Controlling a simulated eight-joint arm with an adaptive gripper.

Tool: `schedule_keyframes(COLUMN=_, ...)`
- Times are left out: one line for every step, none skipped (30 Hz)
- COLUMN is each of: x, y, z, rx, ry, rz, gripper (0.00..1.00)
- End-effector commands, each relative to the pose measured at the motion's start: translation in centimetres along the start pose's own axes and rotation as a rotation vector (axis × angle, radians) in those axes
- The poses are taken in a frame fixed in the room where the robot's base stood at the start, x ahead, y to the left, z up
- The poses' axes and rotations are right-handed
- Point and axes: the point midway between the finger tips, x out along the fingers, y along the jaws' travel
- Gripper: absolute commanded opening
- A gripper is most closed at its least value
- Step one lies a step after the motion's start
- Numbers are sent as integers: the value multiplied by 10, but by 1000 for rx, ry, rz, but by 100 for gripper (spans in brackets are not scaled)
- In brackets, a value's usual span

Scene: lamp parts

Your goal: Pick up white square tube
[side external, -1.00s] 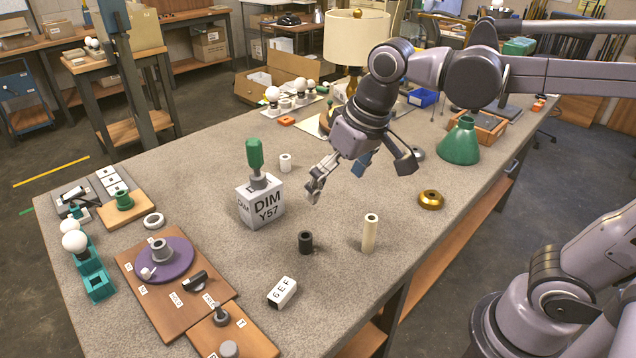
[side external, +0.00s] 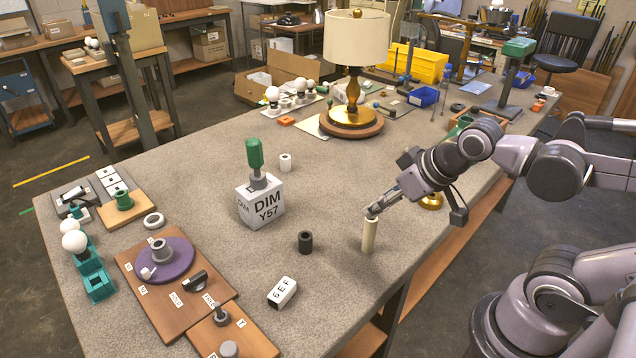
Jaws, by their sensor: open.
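A white square-sided piece (side external: 282,292) marked "6 EF" lies on its side near the table's front; it looks like the white square tube. A tall cream round tube (side external: 369,237) stands upright to its right. My gripper (side external: 374,211) is open, with its fingertips at the top of the cream tube. I cannot tell whether they touch it or only overlap it in this view. The white square piece is well to the left of and nearer than my gripper, and nothing covers it.
A short black tube (side external: 305,242) stands between the white piece and the cream tube. A grey "DIM Y57" box (side external: 261,204) with a green-handled part is behind. Wooden boards with parts (side external: 178,290) lie left. A gold ring (side external: 431,201) is partly behind my arm.

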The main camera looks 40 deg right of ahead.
Motion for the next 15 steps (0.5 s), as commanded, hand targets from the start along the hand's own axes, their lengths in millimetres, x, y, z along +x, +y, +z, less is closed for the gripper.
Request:
schedule_keyframes(x=0, y=0, z=0, rx=0, ry=0, rz=0, gripper=55)
schedule_keyframes(x=0, y=0, z=0, rx=0, ry=0, rz=0, gripper=55)
schedule_keyframes(x=0, y=0, z=0, rx=0, ry=-1, rz=0, gripper=55)
schedule_keyframes(x=0, y=0, z=0, rx=2, ry=-2, rz=-1, gripper=55)
schedule_keyframes(x=0, y=-1, z=-1, rx=7, ry=-4, rz=-2, gripper=55)
schedule_keyframes(x=0, y=-3, z=-2, rx=18, ry=-9, rz=-5, gripper=55)
schedule_keyframes(x=0, y=-5, z=-3, rx=32, ry=-16, rz=-8, gripper=55)
schedule_keyframes(x=0, y=-7, z=-6, rx=51, ry=-25, rz=-12, gripper=55)
schedule_keyframes(x=1, y=-11, z=-8, rx=88, ry=-42, rz=-18, gripper=55)
schedule_keyframes(x=2, y=-15, z=-11, rx=120, ry=-57, rz=-23, gripper=55)
schedule_keyframes(x=2, y=-20, z=-14, rx=157, ry=-76, rz=-27, gripper=55)
schedule_keyframes(x=4, y=-27, z=-19, rx=215, ry=-103, rz=-31, gripper=55)
schedule_keyframes(x=5, y=-32, z=-22, rx=260, ry=-127, rz=-32, gripper=55)
schedule_keyframes(x=6, y=-38, z=-25, rx=307, ry=-151, rz=-32, gripper=55)
schedule_keyframes(x=9, y=-46, z=-29, rx=371, ry=-183, rz=-28, gripper=55)
